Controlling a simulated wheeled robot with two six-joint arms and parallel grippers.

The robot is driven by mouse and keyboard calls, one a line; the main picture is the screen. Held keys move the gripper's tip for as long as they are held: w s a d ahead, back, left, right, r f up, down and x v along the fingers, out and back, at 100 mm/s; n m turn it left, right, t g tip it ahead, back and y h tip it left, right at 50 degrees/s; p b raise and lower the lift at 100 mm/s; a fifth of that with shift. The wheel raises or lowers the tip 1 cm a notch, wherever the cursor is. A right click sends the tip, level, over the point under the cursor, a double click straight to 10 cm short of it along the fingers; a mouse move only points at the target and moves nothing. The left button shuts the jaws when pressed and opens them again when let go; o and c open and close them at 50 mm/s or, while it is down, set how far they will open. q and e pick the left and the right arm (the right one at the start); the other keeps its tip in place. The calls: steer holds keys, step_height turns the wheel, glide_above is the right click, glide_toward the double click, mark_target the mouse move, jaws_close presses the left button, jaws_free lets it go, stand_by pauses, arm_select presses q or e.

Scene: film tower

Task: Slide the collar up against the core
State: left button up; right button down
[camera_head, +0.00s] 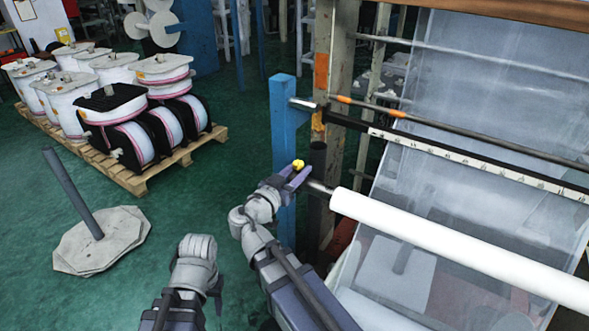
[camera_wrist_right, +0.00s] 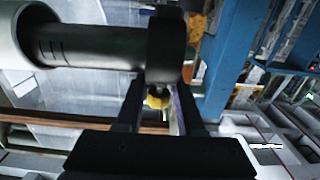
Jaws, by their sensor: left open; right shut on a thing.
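A white core (camera_head: 450,245) lies across the right in the head view; its open end (camera_wrist_right: 18,40) shows at left in the wrist view. A dark shaft (camera_wrist_right: 95,46) comes out of it, with a few marks near the core. A black collar (camera_wrist_right: 166,48) sits around the shaft, apart from the core, with bare shaft between. My right gripper (camera_head: 297,172) is at the collar, its fingers shut around a yellow knob (camera_wrist_right: 157,98) just below it. The head view shows the yellow knob (camera_head: 298,164) too. Only my left arm's links show at bottom; its fingers are hidden.
A blue post (camera_head: 284,120) stands right behind my right gripper. A dark bar with a white scale (camera_head: 480,168) runs above the core, before a clear film sheet (camera_head: 470,70). A pallet (camera_head: 140,183) of spools and a flat base with a leaning rod (camera_head: 75,195) stand left.

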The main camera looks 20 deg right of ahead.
mark_target(310, 179)
steer(key=shift+s+d, duration=0.55)
steer(key=shift+s, duration=0.15)
steer(key=shift+s+d, duration=0.5)
steer(key=shift+s, duration=0.2)
steer(key=shift+d, duration=0.1)
